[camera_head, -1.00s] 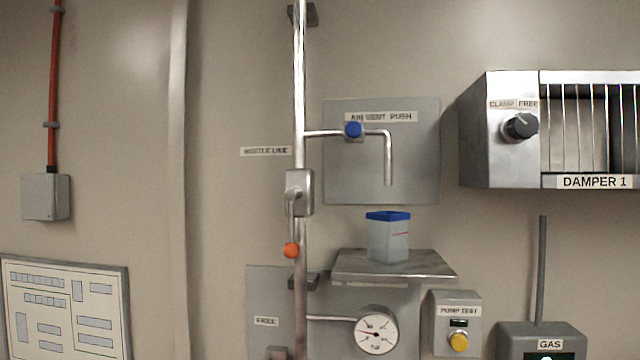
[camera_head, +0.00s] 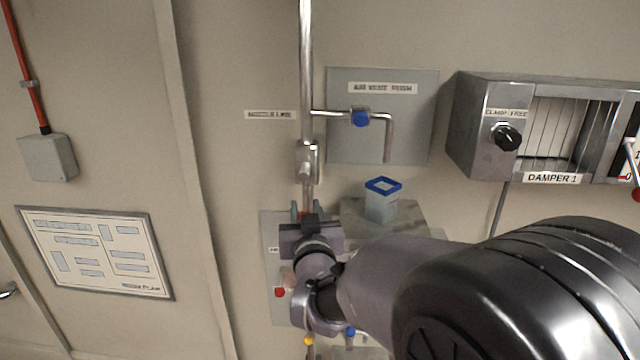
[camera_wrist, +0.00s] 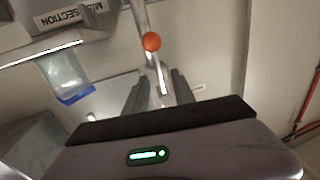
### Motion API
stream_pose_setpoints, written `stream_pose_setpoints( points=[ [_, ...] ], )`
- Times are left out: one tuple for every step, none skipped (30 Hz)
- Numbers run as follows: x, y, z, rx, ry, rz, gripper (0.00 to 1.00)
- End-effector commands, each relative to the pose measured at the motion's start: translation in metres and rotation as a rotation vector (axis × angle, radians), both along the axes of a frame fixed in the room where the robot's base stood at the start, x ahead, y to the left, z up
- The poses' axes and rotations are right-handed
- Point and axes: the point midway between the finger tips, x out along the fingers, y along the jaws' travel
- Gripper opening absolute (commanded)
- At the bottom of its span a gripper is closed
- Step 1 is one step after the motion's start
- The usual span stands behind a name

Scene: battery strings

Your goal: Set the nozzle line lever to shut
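The nozzle line valve (camera_head: 306,158) sits on the vertical pipe, right of and below its small label (camera_head: 270,115). Its lever (camera_head: 305,182) hangs down along the pipe; its lower end is hidden behind my gripper in the head view. The lever's orange knob (camera_wrist: 152,41) shows in the wrist view, just beyond my fingertips. My gripper (camera_head: 305,208) is in front of the pipe below the valve. In the wrist view my gripper (camera_wrist: 158,75) has its two fingers apart, with nothing held; the knob lies in line with the gap. Contact with the lever cannot be told.
A clear blue-rimmed container (camera_head: 383,203) stands on a metal shelf (camera_head: 420,222) close right of my gripper. A blue-knobbed spout (camera_head: 361,118) juts from the pipe above. The Damper 1 box (camera_head: 480,160) is at the right.

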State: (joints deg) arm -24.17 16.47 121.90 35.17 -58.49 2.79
Motion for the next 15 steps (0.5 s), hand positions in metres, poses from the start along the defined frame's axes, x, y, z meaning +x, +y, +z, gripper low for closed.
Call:
stream_pose_setpoints(
  points=[
    [0.013, 0.002, 0.004, -0.001, 0.002, -0.001, 0.31],
    [0.020, 0.003, 0.004, -0.001, 0.001, -0.001, 0.31],
    [0.028, 0.004, 0.004, -0.001, 0.001, -0.001, 0.31],
    [0.034, 0.005, 0.003, 0.000, 0.002, -0.001, 0.31],
    [0.039, 0.006, 0.003, 0.000, 0.000, -0.001, 0.31],
    [0.044, 0.007, 0.002, 0.000, 0.001, -0.001, 0.31],
    [0.047, 0.008, 0.003, 0.001, 0.001, 0.000, 0.31],
    [0.050, 0.008, 0.002, 0.000, 0.002, 0.000, 0.31],
    [0.054, 0.009, 0.002, 0.000, 0.001, 0.000, 0.31],
    [0.055, 0.009, 0.001, 0.000, 0.001, 0.000, 0.31],
    [0.057, 0.009, 0.001, 0.000, 0.001, 0.001, 0.31],
    [0.058, 0.009, 0.001, 0.000, 0.001, 0.001, 0.31],
    [0.058, 0.009, 0.000, 0.000, 0.001, 0.001, 0.31],
    [0.058, 0.009, 0.000, 0.000, 0.001, 0.000, 0.31],
    [0.059, 0.009, 0.000, 0.000, 0.001, 0.000, 0.31]
  ],
)
